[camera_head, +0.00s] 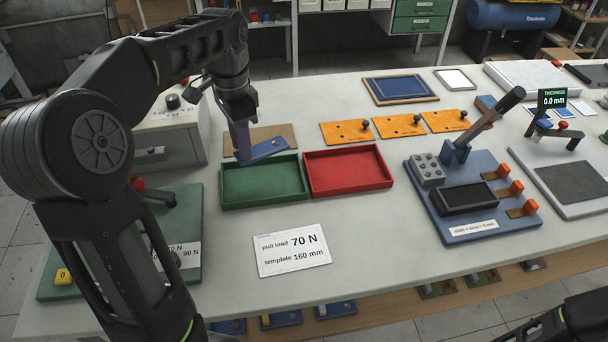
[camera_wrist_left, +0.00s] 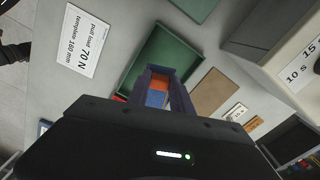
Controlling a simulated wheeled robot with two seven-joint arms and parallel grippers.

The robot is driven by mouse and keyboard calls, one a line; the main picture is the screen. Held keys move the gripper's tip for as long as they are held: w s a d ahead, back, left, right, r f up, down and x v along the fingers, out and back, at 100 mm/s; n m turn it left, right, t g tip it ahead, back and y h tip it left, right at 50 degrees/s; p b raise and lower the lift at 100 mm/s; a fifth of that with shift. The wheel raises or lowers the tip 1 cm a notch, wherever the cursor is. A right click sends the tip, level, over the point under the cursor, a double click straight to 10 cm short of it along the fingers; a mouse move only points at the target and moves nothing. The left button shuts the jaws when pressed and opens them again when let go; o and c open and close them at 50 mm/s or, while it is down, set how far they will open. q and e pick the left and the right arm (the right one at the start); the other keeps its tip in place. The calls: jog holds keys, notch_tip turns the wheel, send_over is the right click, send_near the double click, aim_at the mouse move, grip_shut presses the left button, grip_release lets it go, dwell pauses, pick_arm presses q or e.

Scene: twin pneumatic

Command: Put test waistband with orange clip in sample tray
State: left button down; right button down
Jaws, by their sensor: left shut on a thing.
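My left gripper (camera_head: 243,154) is shut on a flat blue piece (camera_head: 264,150), held near the back edge of the green tray (camera_head: 232,204). In the left wrist view my left gripper (camera_wrist_left: 168,88) has the blue piece (camera_wrist_left: 155,99) between its fingers, with an orange patch at its far end. This fits the waistband with orange clip, but the fingers hide much of it. The green tray (camera_wrist_left: 140,65) lies below and beyond the fingertips there. It looks empty. A red tray (camera_head: 350,184) stands against its right side, also empty. My right gripper is out of view.
A card (camera_head: 292,250) reading 70 N and 160 mm lies before the trays. A brown board (camera_head: 285,131) lies behind the green tray. Orange plates (camera_head: 398,125) with knobs lie behind the red tray. A blue lever fixture (camera_head: 475,215) stands right, a grey box (camera_head: 165,135) left.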

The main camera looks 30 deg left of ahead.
pick_arm(q)
jog(key=shift+s+a, duration=0.35)
jog(key=shift+a, duration=0.05)
jog(key=shift+w+d+f, duration=0.1)
jog(key=shift+w+d, duration=0.05)
jog(key=shift+d, duration=0.05)
jog(key=shift+f, duration=3.05)
jog(key=shift+f+p, duration=0.5)
jog(key=shift+f, duration=1.35)
jog(key=shift+f, duration=0.15)
jog(key=c, duration=1.1)
grip_release()
jog(key=shift+c, duration=0.2)
